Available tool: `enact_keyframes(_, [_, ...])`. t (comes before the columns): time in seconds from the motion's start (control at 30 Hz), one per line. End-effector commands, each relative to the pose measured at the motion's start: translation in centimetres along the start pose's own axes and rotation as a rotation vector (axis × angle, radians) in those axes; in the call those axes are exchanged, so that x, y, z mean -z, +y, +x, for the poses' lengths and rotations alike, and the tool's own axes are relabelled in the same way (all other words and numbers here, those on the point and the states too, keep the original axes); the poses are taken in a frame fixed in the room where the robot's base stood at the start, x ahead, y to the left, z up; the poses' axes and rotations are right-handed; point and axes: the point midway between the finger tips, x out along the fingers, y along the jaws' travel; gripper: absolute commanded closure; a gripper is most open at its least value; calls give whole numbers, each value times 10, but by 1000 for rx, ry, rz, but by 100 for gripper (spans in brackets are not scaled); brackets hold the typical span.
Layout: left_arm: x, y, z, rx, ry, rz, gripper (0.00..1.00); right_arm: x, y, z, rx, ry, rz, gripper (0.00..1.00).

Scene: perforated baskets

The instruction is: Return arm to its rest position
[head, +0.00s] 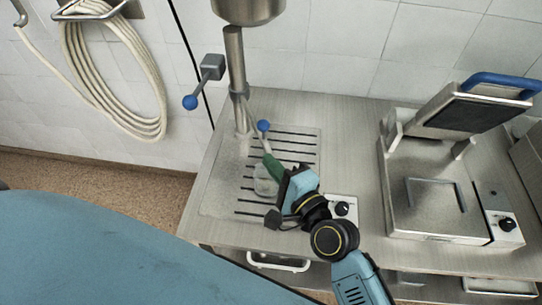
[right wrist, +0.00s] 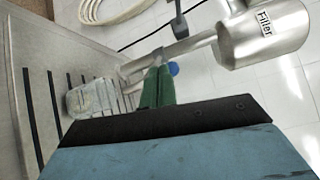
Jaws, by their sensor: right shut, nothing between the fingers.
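My right arm comes in from the lower right in the head view. Its gripper (head: 270,164) has green fingers that are shut with nothing between them. The fingers are over the slotted drain board (head: 225,195), close to the steel tap column (head: 236,75). In the right wrist view the green fingers (right wrist: 157,88) point toward the steel fixture marked "Filter" (right wrist: 262,35). A clear glass (head: 263,187) stands on the drain board beside the fingers, partly hidden by the gripper; it also shows in the right wrist view (right wrist: 92,98). My left gripper is not in view.
A small lever with a blue knob (head: 263,126) is just beyond the fingertips. Another blue-knobbed lever (head: 205,78) sticks out left of the column. A contact grill (head: 430,200) with its lid raised stands at the right. A coiled hose (head: 110,80) hangs on the wall.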

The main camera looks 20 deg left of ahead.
Motion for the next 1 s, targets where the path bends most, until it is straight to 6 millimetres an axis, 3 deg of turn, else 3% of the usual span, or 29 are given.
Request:
enact_keyframes(0.1, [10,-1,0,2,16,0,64,0,0,1,0,-1,-1,100])
enact_keyframes(0.43, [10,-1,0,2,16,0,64,1,1,0,-2,1,-5,100])
enact_keyframes(0.57, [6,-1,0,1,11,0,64,4,5,-12,-40,4,-78,100])
enact_keyframes(0.67, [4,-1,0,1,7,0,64,13,16,-39,-135,13,-230,100])
enact_keyframes(0.77, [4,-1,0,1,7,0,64,31,37,-85,-304,25,-442,100])
enact_keyframes(1.0, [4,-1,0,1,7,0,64,74,83,-226,-820,-3,-813,100])
